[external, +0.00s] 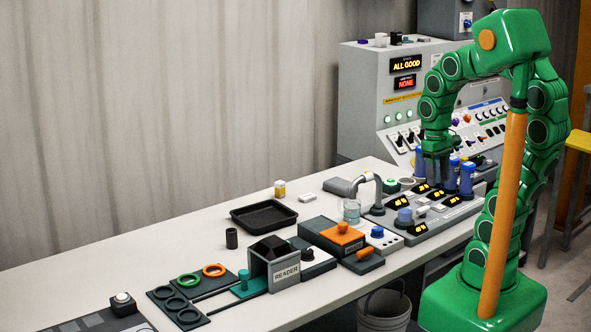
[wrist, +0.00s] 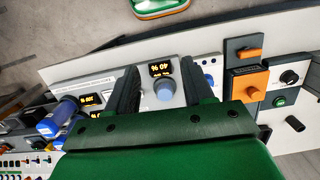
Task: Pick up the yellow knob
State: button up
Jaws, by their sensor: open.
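I cannot make out a yellow knob for certain in either view. A small orange knob (external: 467,118) sits on the sloped console panel behind my gripper. My gripper (external: 437,175) points down over the dip-tank unit, among the blue cylinders (external: 467,178). In the wrist view my gripper (wrist: 159,67) has its fingers apart, with nothing held between them. A blue-grey knob (wrist: 165,90) beside a lit display (wrist: 160,69) shows in the gap between the fingers, below them. My gripper hides part of the tank unit.
The bench (external: 180,240) holds a black tray (external: 264,216), a small yellow-and-white container (external: 280,188), a reader box (external: 286,274) and an orange block (external: 342,234). A curved spout over a glass beaker (external: 351,211) stands left of the tank unit. The bench's back left is clear.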

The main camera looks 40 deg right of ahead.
jog(key=w+d+m, duration=0.1)
jog(key=w+d, duration=0.2)
jog(key=w, duration=0.7)
jog(key=w+d+r, duration=0.1)
jog(key=w+d, duration=0.2)
jog(key=w, duration=0.8)
jog(key=w+d+m, duration=0.1)
jog(key=w+d, duration=0.2)
jog(key=w, duration=0.7)
jog(key=w+d+f+m, duration=0.1)
jog(key=w+d+f, duration=0.3)
jog(key=w, duration=0.3)
jog(key=w+d+f+t, duration=0.1)
jog(key=w+d+f, duration=0.4)
jog(key=w+d, duration=0.2)
jog(key=w+d+f+m, duration=0.1)
jog(key=w+d+f, duration=0.4)
jog(key=w, duration=0.3)
jog(key=shift+d+f+m+t, duration=0.25)
jog(key=shift+d+m+t, duration=0.05)
jog(key=shift+d, duration=0.1)
jog(key=shift+w+d+f, duration=0.1)
jog(key=shift+w+f, duration=0.05)
jog(key=shift+f, duration=0.2)
notch_tip(320, 180, down, 2)
jog(key=shift+s+f, duration=0.2)
jog(key=shift+f, duration=0.45)
jog(key=f, duration=0.4)
jog(key=shift+s+a, duration=0.1)
jog(key=shift+a, duration=0.3)
